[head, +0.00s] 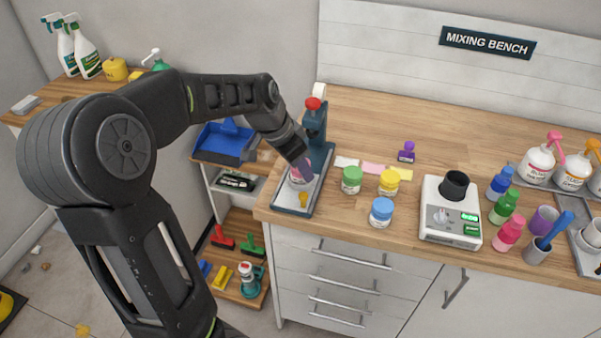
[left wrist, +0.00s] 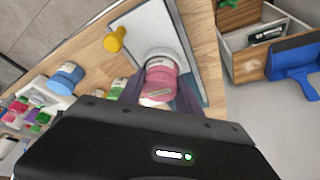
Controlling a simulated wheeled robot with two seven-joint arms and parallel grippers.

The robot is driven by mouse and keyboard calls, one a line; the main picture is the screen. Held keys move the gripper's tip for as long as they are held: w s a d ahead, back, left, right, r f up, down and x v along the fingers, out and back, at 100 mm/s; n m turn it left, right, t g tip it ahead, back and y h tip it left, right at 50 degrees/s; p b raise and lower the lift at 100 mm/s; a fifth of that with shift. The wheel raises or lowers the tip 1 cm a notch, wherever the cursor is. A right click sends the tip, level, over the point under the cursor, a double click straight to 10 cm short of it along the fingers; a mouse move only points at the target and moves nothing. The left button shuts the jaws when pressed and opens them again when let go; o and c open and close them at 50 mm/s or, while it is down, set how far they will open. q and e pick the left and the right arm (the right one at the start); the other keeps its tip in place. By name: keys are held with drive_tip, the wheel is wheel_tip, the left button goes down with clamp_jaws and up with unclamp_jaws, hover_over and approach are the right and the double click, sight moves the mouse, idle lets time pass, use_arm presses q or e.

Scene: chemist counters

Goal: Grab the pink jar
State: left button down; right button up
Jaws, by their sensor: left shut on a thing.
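The pink jar (head: 297,177) stands on the grey tray-like base of a press (head: 315,118) at the left end of the mixing bench. In the left wrist view the pink jar (left wrist: 160,77) has a pink lid and a pale label and sits between my fingers. My left gripper (head: 301,164) reaches down over it and is shut on it; the left gripper also shows in the wrist view (left wrist: 160,95). The gripper hides part of the jar in the head view. My right gripper is not in view.
Green (head: 352,180), yellow (head: 389,182) and blue (head: 381,212) lidded jars stand to the right. A scale (head: 452,215) with a black cup is further right, near several bottles. A yellow knob (head: 303,199) is at the base's front.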

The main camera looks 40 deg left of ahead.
use_arm(q)
wheel_tip(320, 180, up, 10)
drive_tip(key=shift+r+b, duration=0.1)
drive_tip(key=shift+b, duration=0.25)
